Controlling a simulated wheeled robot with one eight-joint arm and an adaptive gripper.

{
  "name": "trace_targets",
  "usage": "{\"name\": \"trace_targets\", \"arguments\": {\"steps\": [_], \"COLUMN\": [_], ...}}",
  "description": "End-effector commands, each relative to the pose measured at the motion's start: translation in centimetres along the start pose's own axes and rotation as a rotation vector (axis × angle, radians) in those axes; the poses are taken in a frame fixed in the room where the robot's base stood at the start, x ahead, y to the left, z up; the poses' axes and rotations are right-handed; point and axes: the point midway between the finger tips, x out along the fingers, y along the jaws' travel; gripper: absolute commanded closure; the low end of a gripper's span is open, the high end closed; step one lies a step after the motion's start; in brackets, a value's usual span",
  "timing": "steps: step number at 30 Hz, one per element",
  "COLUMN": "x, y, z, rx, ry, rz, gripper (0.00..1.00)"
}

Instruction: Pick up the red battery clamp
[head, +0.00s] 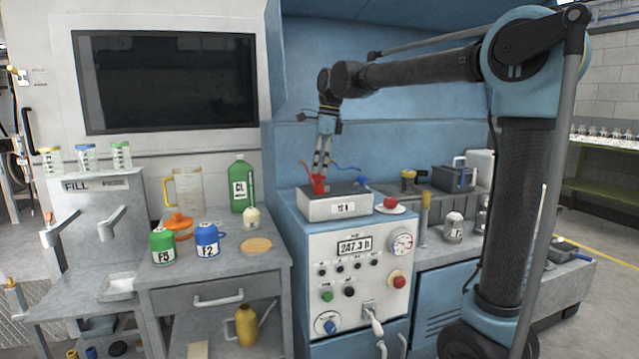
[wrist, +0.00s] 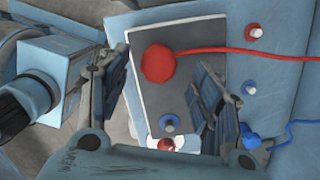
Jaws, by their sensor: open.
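The red battery clamp (head: 318,184) sits on top of a grey box (head: 338,207) marked 12 V. In the wrist view it is a round red shape (wrist: 158,64) with a red cable running right. My gripper (head: 320,170) points down just above the clamp. In the wrist view my gripper (wrist: 160,72) has its fingers apart, one on each side of the clamp with gaps between. It is open and holds nothing. What lies under the clamp is hidden.
A blue clamp (wrist: 255,138) with a blue cable lies right of the box top. A blue post (wrist: 169,124) stands on the box top. Red (wrist: 254,32) and blue (wrist: 250,88) posts stand beside it. A side table (head: 215,268) holds bottles and a jug.

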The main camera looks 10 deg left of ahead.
Motion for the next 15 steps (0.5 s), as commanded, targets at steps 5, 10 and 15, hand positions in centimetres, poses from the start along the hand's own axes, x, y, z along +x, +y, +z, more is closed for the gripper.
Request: {"name": "trace_targets", "arguments": {"steps": [5,10,15], "x": [0.8,2.9,4.9], "y": [0.0,0.1,0.1], "z": [0.0,-0.1,-0.1], "rx": [0.000,0.000,0.000], "ry": [0.000,0.000,0.000], "rz": [0.000,0.000,0.000], "gripper": [0.41,0.41,0.41]}}
